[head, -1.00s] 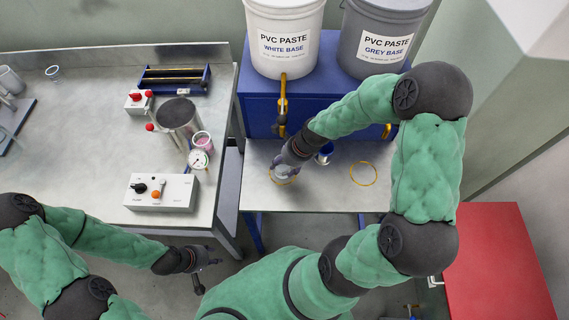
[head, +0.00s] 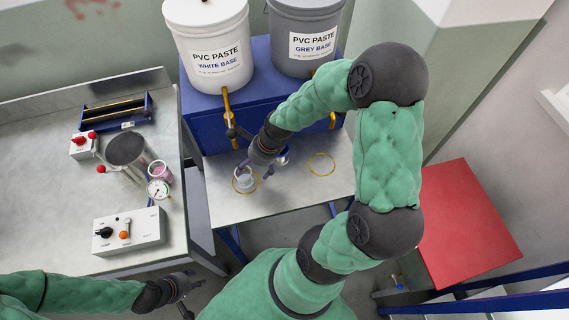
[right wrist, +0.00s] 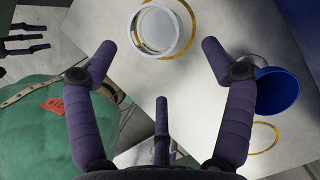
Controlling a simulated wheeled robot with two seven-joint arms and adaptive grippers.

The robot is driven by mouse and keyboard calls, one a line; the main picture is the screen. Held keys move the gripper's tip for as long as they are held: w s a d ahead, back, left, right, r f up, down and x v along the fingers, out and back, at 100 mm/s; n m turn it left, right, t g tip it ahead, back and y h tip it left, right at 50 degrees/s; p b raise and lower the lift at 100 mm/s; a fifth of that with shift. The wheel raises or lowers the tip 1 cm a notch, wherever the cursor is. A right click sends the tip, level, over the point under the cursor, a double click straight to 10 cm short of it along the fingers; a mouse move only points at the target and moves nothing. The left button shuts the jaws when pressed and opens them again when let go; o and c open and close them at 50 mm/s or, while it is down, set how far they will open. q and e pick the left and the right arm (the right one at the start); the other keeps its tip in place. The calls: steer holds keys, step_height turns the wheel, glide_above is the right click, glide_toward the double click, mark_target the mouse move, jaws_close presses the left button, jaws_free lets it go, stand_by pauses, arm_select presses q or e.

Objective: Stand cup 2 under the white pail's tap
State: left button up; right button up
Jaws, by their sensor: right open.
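A pale, clear-walled cup (head: 244,181) stands upright on the blue stand's bench. The wrist view shows this cup (right wrist: 157,30) inside a yellow ring (right wrist: 188,40), off-centre toward the ring's left. The cup's number is not legible. The white pail (head: 208,50) has a yellow tap (head: 227,112) above and behind the ring. My right gripper (head: 258,172) is open and empty, with its fingers apart from the cup; in its wrist view the gripper (right wrist: 158,55) has the cup just beyond its fingertips. My left gripper (head: 188,287) is low at the left; its finger opening is unclear.
A blue cup (right wrist: 276,92) is close by my right gripper's finger. A second yellow ring (head: 321,164) is empty, below the grey pail (head: 304,40). A control box (head: 128,232) and a pink cup (head: 159,171) are on the left bench. A red surface (head: 470,210) is at right.

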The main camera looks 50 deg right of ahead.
steer(key=s+d, duration=0.7)
steer(key=shift+s+d+f, duration=0.15)
steer(key=shift+s+f, duration=0.05)
steer(key=shift+s, duration=0.15)
stand_by(1.3)
